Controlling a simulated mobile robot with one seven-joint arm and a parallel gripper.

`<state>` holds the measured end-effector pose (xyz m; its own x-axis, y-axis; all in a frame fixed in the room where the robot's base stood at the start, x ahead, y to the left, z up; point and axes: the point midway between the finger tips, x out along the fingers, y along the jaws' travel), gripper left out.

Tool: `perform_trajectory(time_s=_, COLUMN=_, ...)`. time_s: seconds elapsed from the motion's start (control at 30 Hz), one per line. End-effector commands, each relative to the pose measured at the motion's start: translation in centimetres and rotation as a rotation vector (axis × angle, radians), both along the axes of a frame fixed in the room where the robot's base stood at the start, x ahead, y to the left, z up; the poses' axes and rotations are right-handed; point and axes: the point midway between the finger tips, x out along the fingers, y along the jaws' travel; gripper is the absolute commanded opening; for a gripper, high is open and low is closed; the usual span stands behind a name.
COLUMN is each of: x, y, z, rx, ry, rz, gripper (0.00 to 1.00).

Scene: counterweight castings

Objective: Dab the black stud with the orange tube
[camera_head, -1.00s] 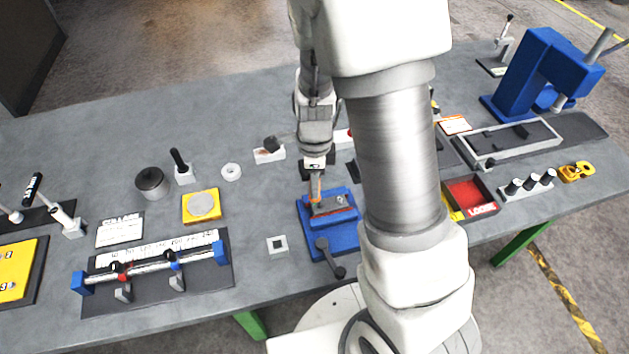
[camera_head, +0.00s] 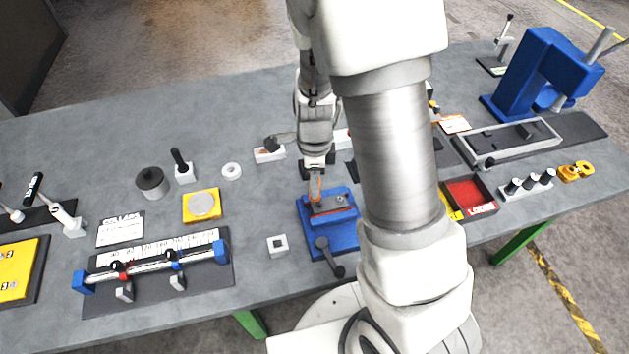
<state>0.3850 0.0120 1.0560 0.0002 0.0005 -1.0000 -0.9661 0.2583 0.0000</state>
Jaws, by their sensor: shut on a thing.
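My gripper (camera_head: 316,172) points down over the blue vise-like fixture (camera_head: 345,236) in the middle of the table. It is shut on a thin orange piece, which looks like the orange tube (camera_head: 316,188). The tube's lower end is at the fixture's grey top; I cannot tell whether it touches. No black stud can be made out clearly at the fixture. Several black-topped pegs stand in a white block (camera_head: 527,190) at the right, apart from my gripper. My own arm hides part of the table right of the fixture.
A red bin (camera_head: 483,213) and a grey tray (camera_head: 556,148) lie right of my arm. A blue press (camera_head: 541,60) stands at the back right. A collar gauge (camera_head: 205,276), a yellow pad (camera_head: 215,218) and a dark round pot (camera_head: 151,180) are at left. The back left is clear.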

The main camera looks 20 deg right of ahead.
Motion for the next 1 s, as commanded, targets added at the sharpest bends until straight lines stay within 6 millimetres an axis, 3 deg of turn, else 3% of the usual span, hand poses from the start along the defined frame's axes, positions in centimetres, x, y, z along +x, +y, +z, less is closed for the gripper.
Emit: perform_trajectory(time_s=1.0, x=0.0, y=-0.01, z=-0.55, rx=0.0, ry=0.0, rz=0.0, gripper=0.0)
